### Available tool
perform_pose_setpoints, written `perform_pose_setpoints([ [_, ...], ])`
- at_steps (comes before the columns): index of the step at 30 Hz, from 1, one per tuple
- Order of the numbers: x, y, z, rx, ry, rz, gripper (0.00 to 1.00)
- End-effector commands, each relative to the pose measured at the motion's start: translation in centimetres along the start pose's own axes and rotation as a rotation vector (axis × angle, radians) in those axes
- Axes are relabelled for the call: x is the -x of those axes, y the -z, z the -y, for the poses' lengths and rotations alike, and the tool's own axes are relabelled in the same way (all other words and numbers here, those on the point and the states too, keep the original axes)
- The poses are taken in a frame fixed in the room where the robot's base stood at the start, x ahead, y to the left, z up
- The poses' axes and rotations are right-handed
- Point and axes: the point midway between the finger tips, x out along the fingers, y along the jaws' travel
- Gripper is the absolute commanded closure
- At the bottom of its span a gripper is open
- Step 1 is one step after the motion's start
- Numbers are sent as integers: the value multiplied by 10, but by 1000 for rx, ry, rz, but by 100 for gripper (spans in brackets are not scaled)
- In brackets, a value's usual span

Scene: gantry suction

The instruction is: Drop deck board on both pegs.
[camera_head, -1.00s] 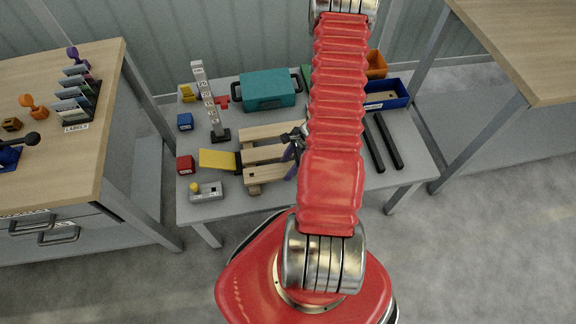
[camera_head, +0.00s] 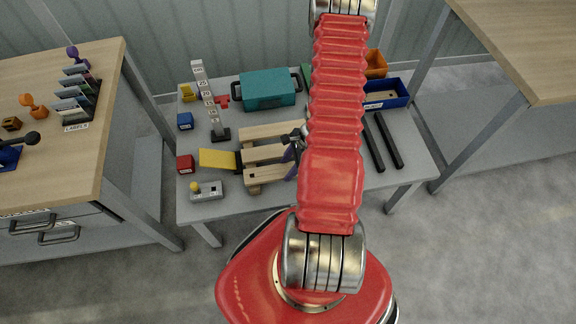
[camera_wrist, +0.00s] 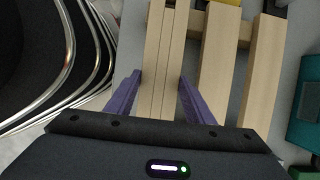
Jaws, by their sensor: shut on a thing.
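The light wooden deck board (camera_head: 268,174) is the front one of three parallel boards on a wooden pallet-like frame on the grey table. A small dark spot shows near its left end. In the wrist view the board (camera_wrist: 163,40) runs lengthwise between the purple fingers of my gripper (camera_wrist: 160,76), which is shut on it. In the head view my gripper (camera_head: 292,152) is at the board's right part, partly hidden by my red arm. I cannot make out the pegs, nor whether the board touches its supports.
The middle board (camera_head: 262,153) and back board (camera_head: 270,132) lie behind it. A yellow plate (camera_head: 217,159) is at the frame's left end. A grey button box (camera_head: 206,191), a number tower (camera_head: 208,105), a teal case (camera_head: 267,90), a blue bin (camera_head: 390,103) and black bars (camera_head: 373,145) stand around.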

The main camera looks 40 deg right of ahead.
Motion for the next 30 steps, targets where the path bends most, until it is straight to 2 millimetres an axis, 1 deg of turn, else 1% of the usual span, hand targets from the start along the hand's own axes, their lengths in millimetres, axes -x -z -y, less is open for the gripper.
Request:
perform_pose_setpoints([
  [28, -16, 7, 0, -1, 0, 0, 79],
  [29, -15, 7, 0, -1, 1, -1, 51],
  [30, -15, 7, 0, -1, 1, -1, 48],
])
